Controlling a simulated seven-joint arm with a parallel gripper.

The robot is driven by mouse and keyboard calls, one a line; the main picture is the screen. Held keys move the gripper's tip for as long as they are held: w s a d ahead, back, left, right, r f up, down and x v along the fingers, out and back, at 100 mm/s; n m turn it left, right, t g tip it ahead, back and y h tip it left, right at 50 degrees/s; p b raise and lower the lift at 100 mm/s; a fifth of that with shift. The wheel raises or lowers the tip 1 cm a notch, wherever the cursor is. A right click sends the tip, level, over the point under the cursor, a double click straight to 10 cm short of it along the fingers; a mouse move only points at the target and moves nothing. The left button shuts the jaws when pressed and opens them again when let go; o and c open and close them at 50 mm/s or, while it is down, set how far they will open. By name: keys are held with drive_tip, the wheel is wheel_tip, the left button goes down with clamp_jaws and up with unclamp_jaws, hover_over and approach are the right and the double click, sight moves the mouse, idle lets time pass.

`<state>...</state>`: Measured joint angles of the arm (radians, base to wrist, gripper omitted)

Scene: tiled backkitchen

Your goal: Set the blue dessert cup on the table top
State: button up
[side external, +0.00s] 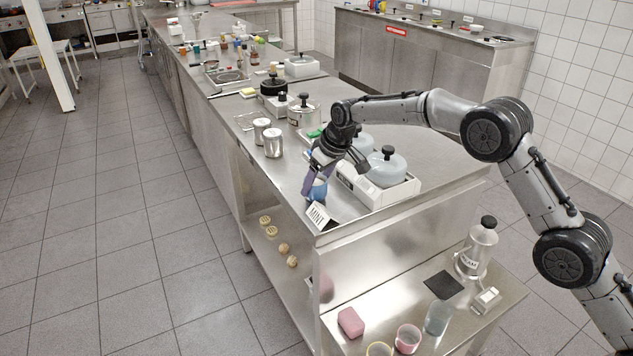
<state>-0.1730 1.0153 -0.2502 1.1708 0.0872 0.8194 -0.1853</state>
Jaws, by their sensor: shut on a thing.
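The blue dessert cup (319,190) is near the front left corner of the steel table top (345,207). My gripper (318,176) reaches down from above and is shut on the cup, with its fingers covering part of it. The cup is just behind a small white sign reading MINT (318,217). I cannot tell whether the cup's base touches the table top or is a little above it.
A white appliance with domed grey lids (386,169) stands right of the cup. Two metal canisters (273,142) and a lidded pot (303,112) stand behind.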

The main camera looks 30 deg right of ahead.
drive_tip(key=shift+f, duration=0.1)
drive_tip(key=o, duration=1.4)
drive_tip(key=shift+o, duration=0.2)
drive_tip(key=v, duration=1.2)
